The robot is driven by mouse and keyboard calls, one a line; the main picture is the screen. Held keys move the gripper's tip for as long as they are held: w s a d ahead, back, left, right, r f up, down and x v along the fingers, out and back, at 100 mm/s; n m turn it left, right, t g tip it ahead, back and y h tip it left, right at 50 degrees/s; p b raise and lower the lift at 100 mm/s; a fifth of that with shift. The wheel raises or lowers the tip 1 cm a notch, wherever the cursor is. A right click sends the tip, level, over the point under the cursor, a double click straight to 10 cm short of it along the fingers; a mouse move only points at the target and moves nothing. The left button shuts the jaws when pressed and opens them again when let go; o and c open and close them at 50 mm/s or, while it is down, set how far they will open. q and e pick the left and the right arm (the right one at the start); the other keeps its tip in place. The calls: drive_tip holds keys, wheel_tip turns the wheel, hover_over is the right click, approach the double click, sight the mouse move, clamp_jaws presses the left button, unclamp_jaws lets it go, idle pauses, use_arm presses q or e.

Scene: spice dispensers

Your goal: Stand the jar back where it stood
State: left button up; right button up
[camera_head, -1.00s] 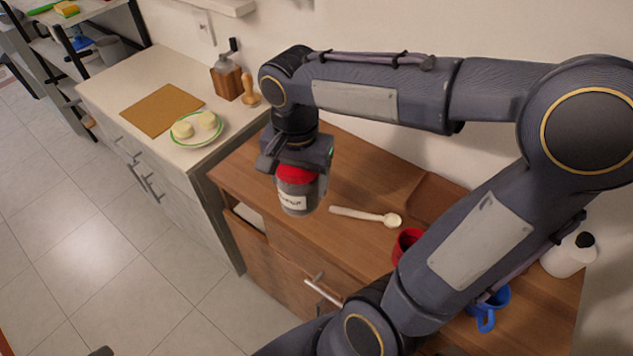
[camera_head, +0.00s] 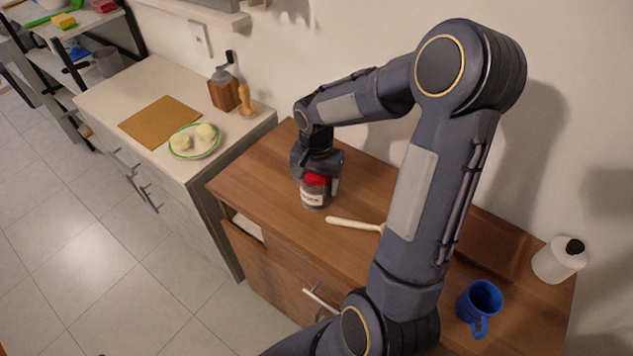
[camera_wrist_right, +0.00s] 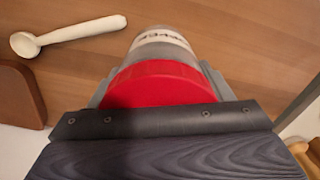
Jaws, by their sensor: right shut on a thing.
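The jar (camera_head: 313,196) has a red lid, a grey see-through body and a white label with dark lettering. It is upright over the wooden cabinet top (camera_head: 262,176), towards its left part. I cannot tell whether its base touches the wood. My right gripper (camera_head: 316,181) comes from above and is shut on the jar around its lid. In the right wrist view, the red lid (camera_wrist_right: 162,84) fills the space between the fingers, with the label beyond it. My left gripper is not in view.
A pale wooden spoon (camera_head: 352,224) lies right of the jar, partly behind my arm. A blue mug (camera_head: 480,303) and a white bottle (camera_head: 559,260) stand at the right. The pale counter (camera_head: 110,100) at left holds a plate (camera_head: 194,153), a brown board (camera_head: 160,121) and a grinder (camera_head: 224,92).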

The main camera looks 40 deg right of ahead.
drive_tip(key=shift+f, duration=0.35)
drive_tip(key=shift+f, duration=0.15)
drive_tip(key=o, duration=1.4)
drive_tip(key=shift+c, duration=0.2)
wheel_tip(320, 180, up, 12)
drive_tip(key=shift+f, duration=0.2)
drive_tip(key=shift+s+a+r, duration=0.15)
drive_tip(key=shift+r, duration=0.2)
drive_tip(key=s+a+n+t+y, duration=0.3)
drive_tip(key=s+a+n, duration=0.6)
drive_tip(key=s, duration=0.7)
drive_tip(key=a+t, duration=0.2)
drive_tip(key=a, duration=0.1)
drive_tip(key=shift+a+r+n+t+y, duration=0.3)
drive_tip(key=shift+a+r+y, duration=0.05)
drive_tip(key=shift+a+y, duration=0.05)
drive_tip(key=shift+s, duration=0.1)
